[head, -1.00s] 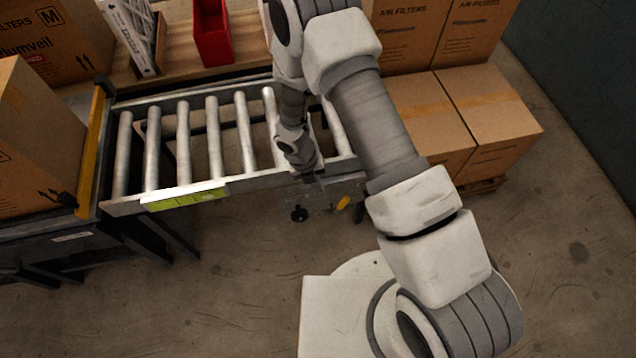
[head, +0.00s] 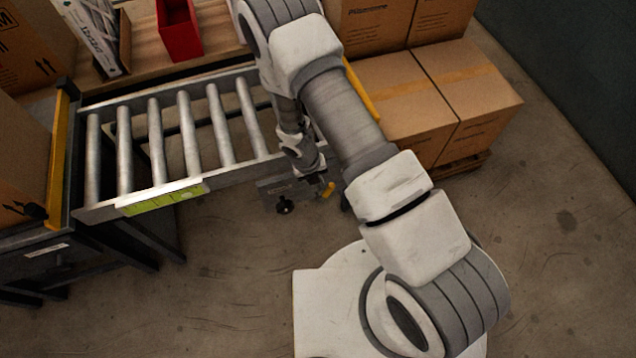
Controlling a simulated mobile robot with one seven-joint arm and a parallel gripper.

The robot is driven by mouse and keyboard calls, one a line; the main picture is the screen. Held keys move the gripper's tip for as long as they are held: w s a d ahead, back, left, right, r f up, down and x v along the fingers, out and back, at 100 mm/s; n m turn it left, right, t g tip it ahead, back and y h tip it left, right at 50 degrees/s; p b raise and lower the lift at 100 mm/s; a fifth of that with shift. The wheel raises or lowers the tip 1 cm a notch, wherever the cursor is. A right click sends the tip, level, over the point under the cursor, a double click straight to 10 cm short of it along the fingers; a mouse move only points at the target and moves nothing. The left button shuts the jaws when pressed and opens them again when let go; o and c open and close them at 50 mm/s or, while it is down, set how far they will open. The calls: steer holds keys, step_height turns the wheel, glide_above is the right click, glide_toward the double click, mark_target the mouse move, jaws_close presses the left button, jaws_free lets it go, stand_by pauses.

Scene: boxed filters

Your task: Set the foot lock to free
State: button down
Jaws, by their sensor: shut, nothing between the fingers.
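A grey metal plate (head: 268,190) shows low at the right front end of the roller conveyor (head: 160,140), with a black knob (head: 284,207) below it. A small yellow lever (head: 328,190) sits to the right of the knob; these look like the foot lock's parts, but no marking on them can be read. My gripper (head: 320,176) points down right above the yellow lever, shut and empty. I cannot tell whether its fingertips touch the lever. My arm hides the conveyor's right end and part of the plate.
Stacked cartons (head: 420,100) stand on a pallet at the right, close to my arm. A bench behind the conveyor holds a red bin (head: 180,32). A yellow bar (head: 57,150) stands at the conveyor's left end. The concrete floor in front is clear.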

steer(key=shift+w+d+f+p, duration=0.1)
steer(key=shift+w+d+p, duration=0.1)
steer(key=shift+d, duration=0.45)
steer(key=shift+w+d+f+p, duration=0.1)
steer(key=shift+w+d+f, duration=0.05)
steer(key=shift+d, duration=0.55)
steer(key=shift+w+d+f+p, duration=0.1)
steer(key=shift+w+d, duration=0.1)
steer(key=shift+d, duration=0.45)
steer(key=shift+r, duration=0.1)
steer(key=p+v, duration=0.5)
steer(key=v, duration=0.7)
steer(key=shift+w+r+p, duration=0.3)
steer(key=shift+w+p, duration=0.1)
steer(key=shift+w, duration=0.05)
steer(key=shift+d, duration=0.15)
